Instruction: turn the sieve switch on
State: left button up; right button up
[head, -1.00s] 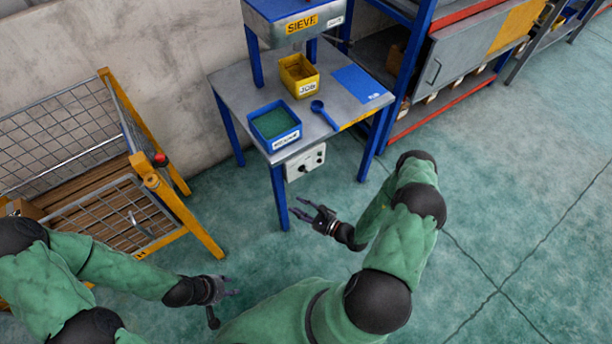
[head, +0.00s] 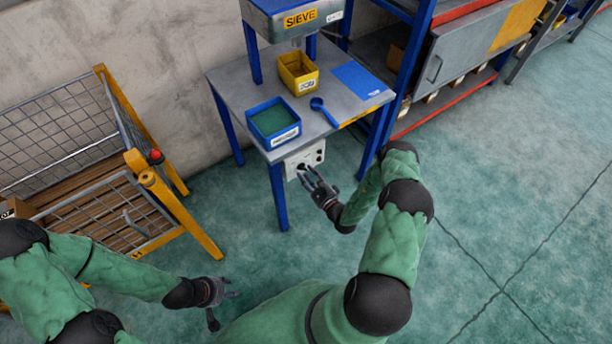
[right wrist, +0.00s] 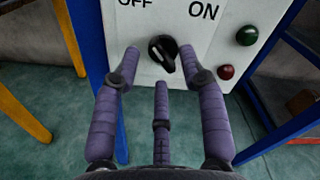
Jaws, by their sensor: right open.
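The sieve switch is a black rotary knob (right wrist: 163,52) on a white control box (head: 305,158) under the front edge of the sieve table. In the right wrist view the box bears the words OFF at left and ON at right. The knob is tilted, its lower end toward the lower right; which label it is set to I cannot tell for sure. My right gripper (head: 314,181) is open in front of the box, its fingers (right wrist: 160,75) spread around the knob with no clear contact. My left gripper (head: 228,290) is low at the left, away from the table, and looks open and empty.
A green button (right wrist: 247,35) and a red button (right wrist: 226,72) sit right of the knob. A blue table leg (head: 278,198) stands left of the box. On the table are a blue bin (head: 273,142), a yellow bin (head: 298,73) and a blue scoop (head: 325,113).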

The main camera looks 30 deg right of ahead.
jog(key=shift+w+a, duration=0.1)
jog(key=shift+w, duration=0.4)
grip_shut()
jog(key=shift+n, duration=0.4)
jog(key=shift+d+f+n+p, duration=0.15)
jog(key=shift+n+p, duration=0.95)
jog(key=shift+n, duration=2.6)
jog(key=shift+d+r+n+p, duration=0.1)
jog(key=shift+n+p, duration=1)
jog(key=shift+n, duration=2.6)
